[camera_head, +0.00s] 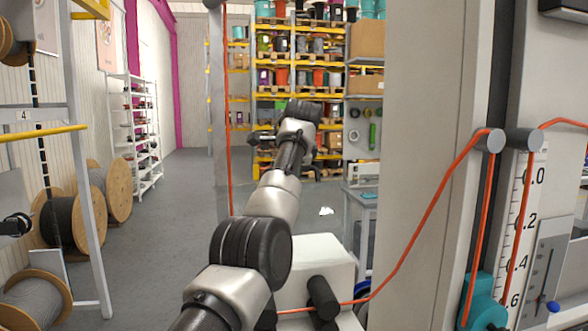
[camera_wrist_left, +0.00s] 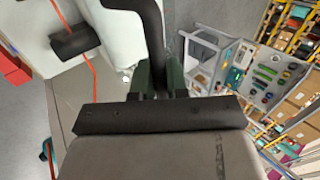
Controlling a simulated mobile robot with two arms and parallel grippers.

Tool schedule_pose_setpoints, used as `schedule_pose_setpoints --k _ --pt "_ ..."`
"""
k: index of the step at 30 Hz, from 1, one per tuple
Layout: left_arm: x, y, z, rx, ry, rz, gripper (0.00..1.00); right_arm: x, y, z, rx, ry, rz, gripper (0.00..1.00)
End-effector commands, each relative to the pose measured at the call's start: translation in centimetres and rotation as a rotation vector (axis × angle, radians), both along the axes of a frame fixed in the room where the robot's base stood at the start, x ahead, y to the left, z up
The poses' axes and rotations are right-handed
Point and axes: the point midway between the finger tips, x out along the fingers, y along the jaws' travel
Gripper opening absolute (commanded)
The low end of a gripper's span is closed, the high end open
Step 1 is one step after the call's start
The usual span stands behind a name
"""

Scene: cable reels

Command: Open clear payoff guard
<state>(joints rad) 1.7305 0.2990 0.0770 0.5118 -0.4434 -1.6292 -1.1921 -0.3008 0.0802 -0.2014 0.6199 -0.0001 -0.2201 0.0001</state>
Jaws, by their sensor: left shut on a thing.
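My left arm reaches forward through the middle of the head view, and its wrist ends near the yellow shelving in the background. The left gripper (camera_wrist_left: 160,78) has dark green fingers, shut on a black curved bar handle (camera_wrist_left: 148,28) in the left wrist view. The handle rises out of the top of that view. In the head view the fingers are mostly hidden by my own wrist. The clear guard's pane is hard to make out against the background, so I cannot tell how far it stands open. My right gripper is in neither view.
An orange cable (camera_head: 428,217) runs over grey rollers (camera_head: 489,141) beside a tall grey column (camera_head: 430,110) on the right. A white machine body (camera_head: 318,262) stands below my arm. Wooden reels (camera_head: 75,222) stand at left. The aisle floor (camera_head: 180,200) is clear.

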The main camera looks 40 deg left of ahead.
Motion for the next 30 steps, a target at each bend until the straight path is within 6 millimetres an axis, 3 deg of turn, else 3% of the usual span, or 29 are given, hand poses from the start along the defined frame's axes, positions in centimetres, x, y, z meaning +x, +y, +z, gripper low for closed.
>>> schedule_pose_setpoints --k 2,3,8,19,30 --pt "0.1 0.0 -0.7 -0.007 0.013 -0.001 0.0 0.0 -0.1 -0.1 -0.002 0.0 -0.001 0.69" --pt "0.1 0.0 -0.7 -0.007 0.013 -0.001 0.17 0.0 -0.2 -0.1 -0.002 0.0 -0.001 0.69" --pt "0.0 0.0 -0.6 -0.005 0.011 0.0 0.39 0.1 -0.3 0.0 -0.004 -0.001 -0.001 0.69" --pt "-0.4 -0.6 0.5 -0.002 0.004 -0.001 0.39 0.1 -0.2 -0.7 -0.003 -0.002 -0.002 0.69" --pt "-3.3 -3.9 6.3 -0.002 0.002 -0.001 0.39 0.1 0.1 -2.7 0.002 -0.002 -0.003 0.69"
